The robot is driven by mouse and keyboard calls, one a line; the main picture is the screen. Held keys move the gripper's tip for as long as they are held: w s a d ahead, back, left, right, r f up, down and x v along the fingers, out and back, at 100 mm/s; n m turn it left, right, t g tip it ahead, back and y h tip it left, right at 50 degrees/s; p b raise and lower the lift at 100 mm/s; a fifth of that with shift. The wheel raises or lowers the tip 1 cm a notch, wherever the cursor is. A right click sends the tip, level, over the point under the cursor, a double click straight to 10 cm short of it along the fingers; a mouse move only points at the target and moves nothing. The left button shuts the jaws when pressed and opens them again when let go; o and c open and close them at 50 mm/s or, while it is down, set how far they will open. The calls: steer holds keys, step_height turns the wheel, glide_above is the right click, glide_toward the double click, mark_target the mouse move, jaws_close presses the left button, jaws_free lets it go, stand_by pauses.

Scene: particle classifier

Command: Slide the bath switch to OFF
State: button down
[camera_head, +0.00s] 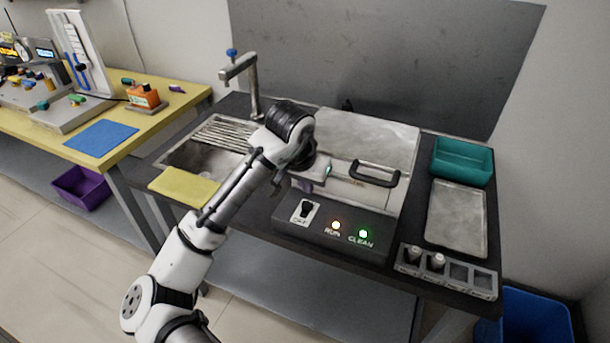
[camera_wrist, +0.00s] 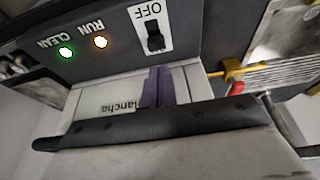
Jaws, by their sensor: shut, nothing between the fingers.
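The bath switch is a black slider (camera_head: 306,208) on a white plate on the front of the dark control panel (camera_head: 330,235). In the wrist view the slider (camera_wrist: 155,37) stands at the end of its plate away from the printed OFF, on the side nearer my gripper. My gripper (camera_wrist: 157,72) has purple fingers, shut and empty, pointing toward the slider. In the head view my gripper (camera_head: 302,186) hangs just behind the switch plate, largely hidden by my wrist. Whether the fingertips touch the slider cannot be told.
The RUN light (camera_head: 336,225) glows orange and the CLEAN light (camera_head: 364,233) green. A black lid handle (camera_head: 376,173) rises right of my gripper. A sink (camera_head: 186,162), a yellow cloth (camera_head: 184,187) and a tap (camera_head: 240,75) lie left. A vial rack (camera_head: 448,270) stands right.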

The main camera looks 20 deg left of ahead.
mark_target(307, 206)
steer(key=x, duration=0.5)
steer(key=shift+p, duration=0.35)
steer(key=shift+s, duration=0.1)
